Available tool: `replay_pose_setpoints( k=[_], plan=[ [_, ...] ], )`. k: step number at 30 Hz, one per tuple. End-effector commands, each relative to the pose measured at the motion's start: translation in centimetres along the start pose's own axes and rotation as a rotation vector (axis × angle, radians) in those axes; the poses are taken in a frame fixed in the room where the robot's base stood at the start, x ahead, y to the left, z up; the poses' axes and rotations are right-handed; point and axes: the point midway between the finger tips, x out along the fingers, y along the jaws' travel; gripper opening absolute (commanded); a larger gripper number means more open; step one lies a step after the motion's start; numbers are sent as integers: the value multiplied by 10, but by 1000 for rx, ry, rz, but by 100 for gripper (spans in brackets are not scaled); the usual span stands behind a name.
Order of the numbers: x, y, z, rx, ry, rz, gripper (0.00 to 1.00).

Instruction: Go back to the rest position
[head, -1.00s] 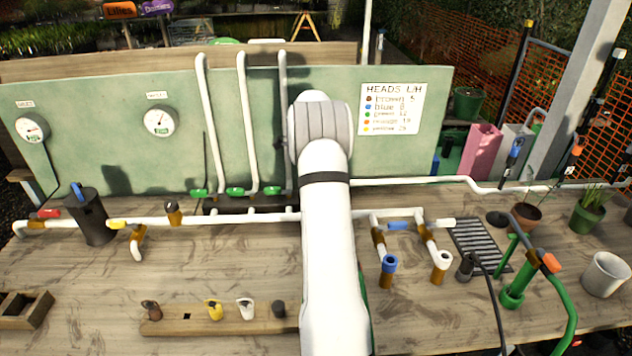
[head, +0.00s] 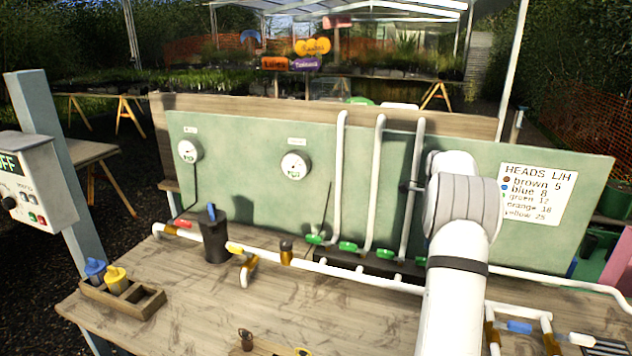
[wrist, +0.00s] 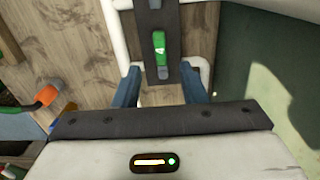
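My arm (head: 455,262), white with a grey joint, rises over the bench in the head view, right of the three upright white pipes. It hides my gripper there. In the wrist view my gripper (wrist: 162,70) has two blue fingers set apart, with no held object visible. Between and beyond them show a dark strip (wrist: 155,18) and a green valve handle (wrist: 160,55) on it. I cannot tell how far away these are.
The wooden bench (head: 190,315) carries a white pipe run, a black canister (head: 215,240) and a wooden holder (head: 150,303) with blue and yellow heads. A green panel (head: 250,205) stands behind. A control box (head: 30,180) reading OFF is at the left.

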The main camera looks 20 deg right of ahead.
Motion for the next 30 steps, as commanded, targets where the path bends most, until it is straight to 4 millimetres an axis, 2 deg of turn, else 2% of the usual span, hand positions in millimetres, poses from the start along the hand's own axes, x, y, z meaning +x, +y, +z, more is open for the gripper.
replay_pose_setpoints(
  k=[5,8,11,15,21,25,30],
  plan=[
    [-13,11,14,-73,0,-11,38],
    [-33,33,36,-201,0,-29,38],
    [-56,65,61,-376,2,-52,38],
    [-83,117,92,-632,9,-85,38],
    [-108,198,123,-996,26,-135,38],
    [-115,253,134,-1231,41,-168,38],
    [-114,325,139,-1537,68,-212,38]
  ],
)
